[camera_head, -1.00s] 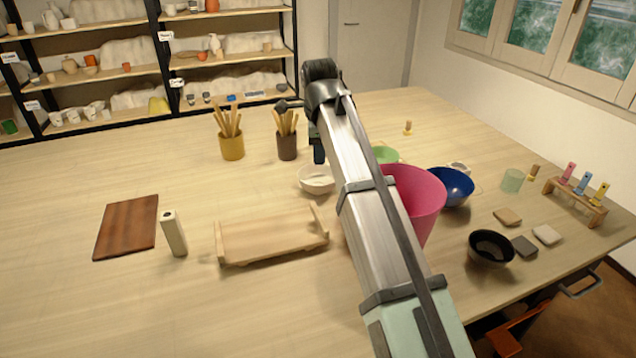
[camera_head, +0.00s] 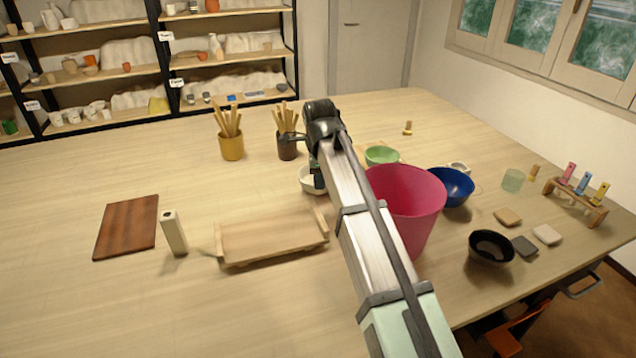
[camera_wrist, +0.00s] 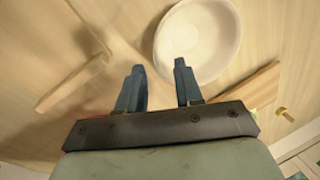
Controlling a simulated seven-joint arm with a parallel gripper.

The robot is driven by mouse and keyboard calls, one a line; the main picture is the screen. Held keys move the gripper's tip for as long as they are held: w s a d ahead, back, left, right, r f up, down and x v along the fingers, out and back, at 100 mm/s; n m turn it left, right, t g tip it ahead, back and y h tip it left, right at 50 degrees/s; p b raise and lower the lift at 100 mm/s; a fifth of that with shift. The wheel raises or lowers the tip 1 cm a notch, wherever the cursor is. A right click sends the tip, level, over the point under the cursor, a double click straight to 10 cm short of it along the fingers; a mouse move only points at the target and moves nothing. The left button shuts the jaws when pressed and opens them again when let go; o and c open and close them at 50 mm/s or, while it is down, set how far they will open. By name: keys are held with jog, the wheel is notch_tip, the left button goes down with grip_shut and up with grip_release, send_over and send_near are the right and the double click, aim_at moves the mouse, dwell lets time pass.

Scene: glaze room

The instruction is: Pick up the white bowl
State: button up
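The white bowl (camera_head: 306,183) stands on the table behind the wooden tray, largely hidden by my arm's end in the head view. In the wrist view the white bowl (camera_wrist: 200,38) shows nearly whole, upright, with a wide pale rim. My gripper (camera_wrist: 159,66) is open, with nothing between its two blue fingers. The right fingertip overlaps the bowl's near left rim in the picture, and the left fingertip lies outside the rim. I cannot tell the height of the fingers over the bowl. In the head view the fingers are mostly hidden.
The wooden tray (camera_head: 270,238) stands in front of the bowl. A dark brown pot of tools (camera_head: 287,148) is behind it. A pink bucket (camera_head: 418,190), a green bowl (camera_head: 381,155) and a blue bowl (camera_head: 453,187) are to the right.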

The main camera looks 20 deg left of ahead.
jog(key=x, duration=0.4)
jog(key=shift+d, duration=0.15)
jog(key=shift+c, duration=0.2)
grip_shut()
